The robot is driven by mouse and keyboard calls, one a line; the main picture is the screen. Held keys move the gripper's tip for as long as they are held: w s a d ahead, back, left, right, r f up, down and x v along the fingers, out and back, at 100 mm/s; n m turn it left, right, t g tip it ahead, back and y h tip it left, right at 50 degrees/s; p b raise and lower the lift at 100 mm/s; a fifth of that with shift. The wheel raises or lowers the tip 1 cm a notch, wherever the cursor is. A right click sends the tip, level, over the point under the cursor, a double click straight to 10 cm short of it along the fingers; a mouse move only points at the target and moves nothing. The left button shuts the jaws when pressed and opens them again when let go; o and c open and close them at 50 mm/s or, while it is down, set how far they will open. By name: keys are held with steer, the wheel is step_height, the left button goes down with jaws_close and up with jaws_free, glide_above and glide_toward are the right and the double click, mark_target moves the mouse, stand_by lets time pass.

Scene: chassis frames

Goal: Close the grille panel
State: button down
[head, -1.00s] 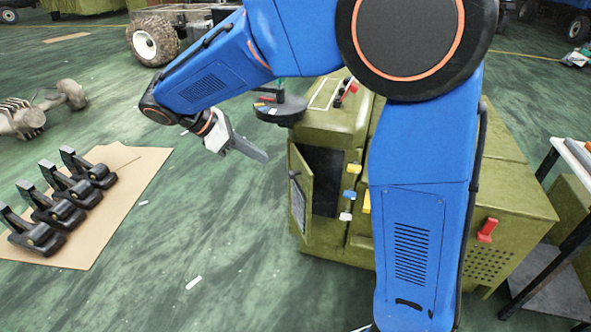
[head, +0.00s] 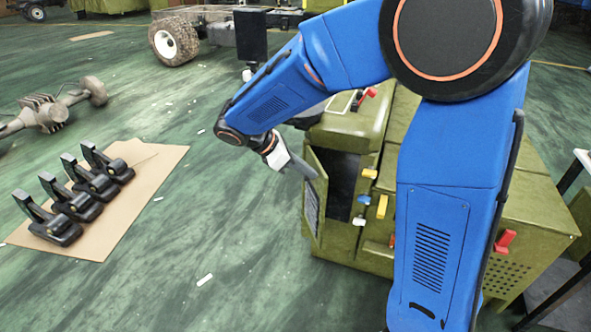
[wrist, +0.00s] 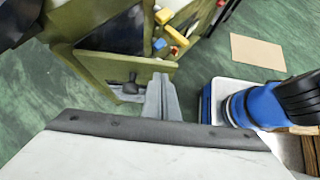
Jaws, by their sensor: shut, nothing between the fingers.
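The grille panel (head: 313,198) is a narrow olive-green door with a grey vented face. It stands open at the left side of the green machine (head: 350,125), with the dark opening (head: 343,185) showing behind it. My gripper (head: 307,170) is shut and empty, its tips at the upper part of the panel in the head view. In the wrist view the shut fingers (wrist: 161,95) lie beside the outer end of the panel (wrist: 105,64), near its dark handle (wrist: 130,85). I cannot tell whether they touch it.
Yellow, blue, white and red levers (head: 381,206) stick out just right of the opening. Several black pedal-like parts (head: 75,195) lie on a cardboard sheet (head: 140,185) at left. The green floor (head: 220,250) between is mostly clear.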

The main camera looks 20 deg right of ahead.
steer(key=shift+d, duration=0.55)
steer(key=shift+d, duration=0.1)
